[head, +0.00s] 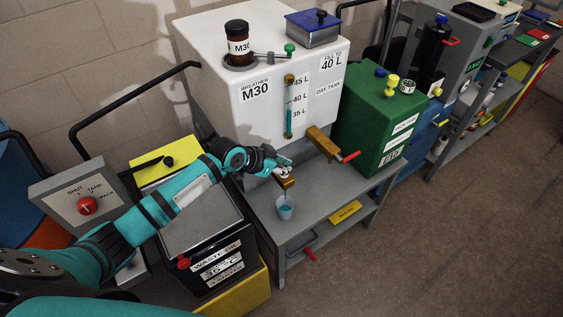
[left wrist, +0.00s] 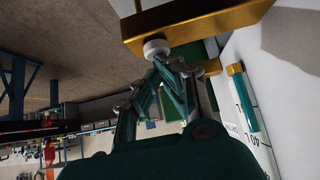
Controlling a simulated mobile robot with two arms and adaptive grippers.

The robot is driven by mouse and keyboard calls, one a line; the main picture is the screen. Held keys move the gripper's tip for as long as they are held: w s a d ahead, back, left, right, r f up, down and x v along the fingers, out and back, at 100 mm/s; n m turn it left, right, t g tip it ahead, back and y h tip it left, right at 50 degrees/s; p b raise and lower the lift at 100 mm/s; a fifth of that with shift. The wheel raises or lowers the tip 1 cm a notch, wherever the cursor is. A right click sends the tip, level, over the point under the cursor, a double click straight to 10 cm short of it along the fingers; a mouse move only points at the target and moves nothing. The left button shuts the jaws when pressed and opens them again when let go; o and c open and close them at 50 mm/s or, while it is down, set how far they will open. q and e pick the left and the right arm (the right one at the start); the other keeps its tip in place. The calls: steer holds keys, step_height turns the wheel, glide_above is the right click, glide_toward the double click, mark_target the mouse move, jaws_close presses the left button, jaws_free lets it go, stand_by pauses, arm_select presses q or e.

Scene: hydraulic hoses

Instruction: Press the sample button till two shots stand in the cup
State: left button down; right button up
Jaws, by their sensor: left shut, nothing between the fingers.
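The small pale cup (head: 285,211) stands on the grey bench under the brass sample spout (head: 287,183), with blue-green liquid inside. A thin line, apparently a stream, shows between spout and cup. The liquid's exact level is too small to read. My left gripper (head: 284,170) is shut and empty at the sample spout, on the front of the white day tank (head: 262,115). In the left wrist view, its fingertips (left wrist: 163,60) are at the white round button (left wrist: 155,48) on the brass block (left wrist: 195,24); contact looks likely. My right gripper is out of view.
A brass valve with a red handle (head: 351,157) sticks out right of the spout. The green tank (head: 380,118) stands at the bench's right end. The waste oil container (head: 205,235) is below my left arm. Open floor lies at the right.

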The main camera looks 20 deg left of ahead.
arm_select(q)
step_height(320, 180, up, 4)
steer(key=p, duration=0.4)
steer(key=b+v, duration=0.1)
steer(key=v, duration=0.9)
steer(key=shift+b, duration=0.35)
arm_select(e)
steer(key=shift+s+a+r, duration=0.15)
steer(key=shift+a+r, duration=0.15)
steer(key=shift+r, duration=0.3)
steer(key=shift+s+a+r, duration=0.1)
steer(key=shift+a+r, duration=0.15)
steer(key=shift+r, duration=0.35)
